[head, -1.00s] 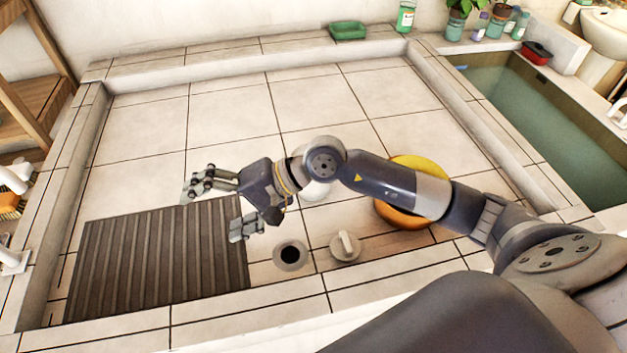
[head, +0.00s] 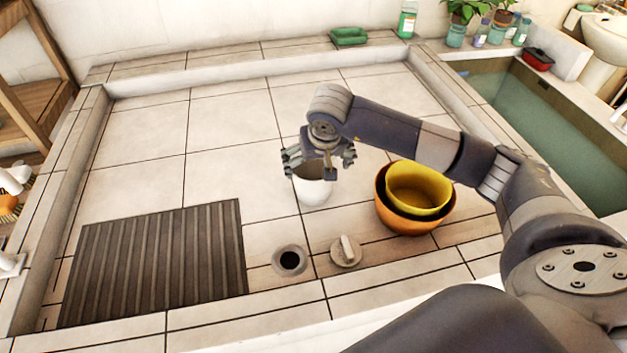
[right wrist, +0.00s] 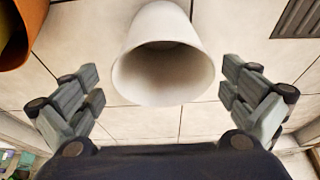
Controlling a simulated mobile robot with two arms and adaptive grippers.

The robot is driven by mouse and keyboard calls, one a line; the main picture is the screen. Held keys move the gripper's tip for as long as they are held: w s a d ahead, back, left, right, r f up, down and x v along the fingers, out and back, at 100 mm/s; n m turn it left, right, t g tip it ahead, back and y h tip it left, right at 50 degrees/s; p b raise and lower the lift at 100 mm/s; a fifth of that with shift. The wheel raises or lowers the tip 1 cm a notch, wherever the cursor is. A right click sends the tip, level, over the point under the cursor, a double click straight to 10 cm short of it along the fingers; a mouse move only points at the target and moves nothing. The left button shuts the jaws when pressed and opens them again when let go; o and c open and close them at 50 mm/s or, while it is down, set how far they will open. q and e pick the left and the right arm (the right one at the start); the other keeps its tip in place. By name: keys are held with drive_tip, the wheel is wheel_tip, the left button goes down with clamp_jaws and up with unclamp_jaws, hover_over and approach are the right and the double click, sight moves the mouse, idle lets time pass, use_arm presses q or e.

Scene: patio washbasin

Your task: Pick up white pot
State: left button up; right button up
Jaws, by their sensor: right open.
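The white pot (head: 314,193) stands upright on the tiled basin floor, left of the stacked bowls. It also shows in the right wrist view (right wrist: 164,82), with its round open mouth facing my camera. My right gripper (head: 320,160) is above the pot and hides part of its rim in the head view. In the right wrist view, my right gripper (right wrist: 166,98) is open, with a finger on each side of the pot and gaps between. Nothing is held. My left gripper is not in view.
A yellow bowl (head: 418,190) sits inside an orange bowl (head: 405,222) right of the pot. A drain hole (head: 289,261), a round plug (head: 346,253) and a dark ribbed mat (head: 155,262) lie at the front. The tiles behind are clear.

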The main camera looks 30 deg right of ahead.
sight(314, 171)
drive_tip(key=shift+p+x, duration=0.6)
drive_tip(key=shift+x, duration=2.1)
drive_tip(key=shift+w+a, duration=0.15)
drive_tip(key=c, duration=0.9)
drive_tip(key=shift+o, duration=0.2)
drive_tip(key=shift+r, duration=0.15)
